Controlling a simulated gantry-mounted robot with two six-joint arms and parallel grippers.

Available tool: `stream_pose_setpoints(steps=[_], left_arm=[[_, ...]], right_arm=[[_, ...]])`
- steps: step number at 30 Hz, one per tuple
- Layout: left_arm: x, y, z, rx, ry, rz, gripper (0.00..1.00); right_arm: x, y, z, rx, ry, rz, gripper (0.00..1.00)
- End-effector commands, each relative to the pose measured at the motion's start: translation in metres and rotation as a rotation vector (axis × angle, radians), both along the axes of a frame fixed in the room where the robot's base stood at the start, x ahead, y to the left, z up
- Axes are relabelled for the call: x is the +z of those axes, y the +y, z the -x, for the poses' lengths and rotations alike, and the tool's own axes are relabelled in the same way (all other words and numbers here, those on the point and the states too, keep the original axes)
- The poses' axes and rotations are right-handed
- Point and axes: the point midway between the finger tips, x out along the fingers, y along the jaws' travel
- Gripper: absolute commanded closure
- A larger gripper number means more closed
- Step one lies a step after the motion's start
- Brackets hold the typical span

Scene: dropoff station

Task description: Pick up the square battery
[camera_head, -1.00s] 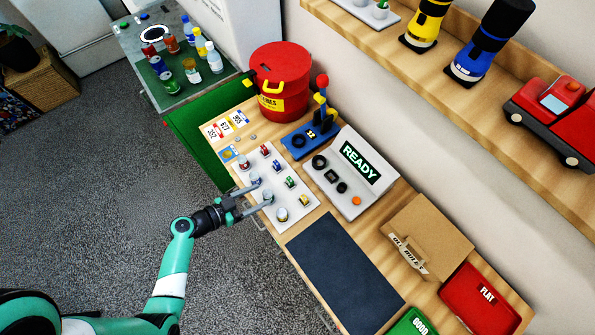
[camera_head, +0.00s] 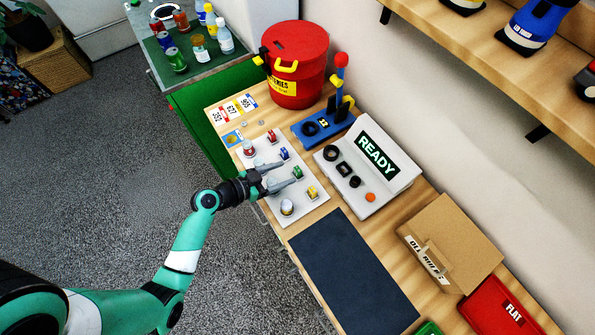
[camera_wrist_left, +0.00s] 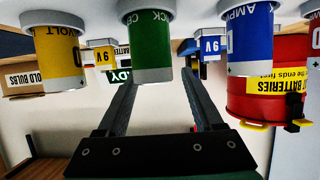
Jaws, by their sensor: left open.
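A light grey tray (camera_head: 312,207) holds upright batteries in two rows. Its far row has small square batteries: red (camera_head: 271,136), blue (camera_head: 284,154), green (camera_head: 297,172) and yellow (camera_head: 312,191). My left gripper (camera_head: 291,171) is open and empty above the tray, its fingertips reaching to the far row near the green square one. The left wrist view is upside down. There a yellow 9 V battery (camera_wrist_left: 103,58) and a blue 9 V battery (camera_wrist_left: 209,48) stand to either side, with a large green round battery (camera_wrist_left: 150,48) between the fingers. The green square one is hidden there.
Large yellow (camera_wrist_left: 60,57) and blue (camera_wrist_left: 250,42) round batteries flank the fingers in the wrist view. A READY console (camera_head: 385,170) stands close right of the tray. A red batteries drum (camera_head: 297,55) and blue stand (camera_head: 310,130) are behind. A dark mat (camera_head: 350,270) lies clear in front.

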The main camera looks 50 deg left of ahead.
Motion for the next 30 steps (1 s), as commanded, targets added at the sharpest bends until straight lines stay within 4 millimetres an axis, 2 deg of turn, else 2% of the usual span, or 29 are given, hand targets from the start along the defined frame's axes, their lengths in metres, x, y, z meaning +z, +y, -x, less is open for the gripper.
stream_pose_setpoints(steps=[6, 14, 17, 26, 30], left_arm=[[-0.012, -0.01, -0.034, -0.004, 0.0, 0.002, 0.32], [-0.014, -0.01, -0.039, -0.001, 0.0, 0.0, 0.32], [-0.014, -0.01, -0.039, -0.001, 0.0, 0.0, 0.46], [-0.014, -0.01, -0.039, -0.001, 0.0, 0.0, 1.0], [-0.014, -0.01, -0.039, -0.001, 0.0, 0.0, 1.0]], right_arm=[[-0.001, 0.0, 0.0, 0.0, 0.0, 0.0, 0.5], [-0.001, 0.0, 0.0, 0.0, 0.001, 0.0, 0.5], [-0.001, 0.0, 0.0, 0.0, 0.001, 0.0, 0.5], [-0.001, 0.0, 0.0, 0.0, 0.001, 0.0, 0.5], [0.0, 0.0, 0.0, 0.0, 0.0, 0.0, 0.5]])
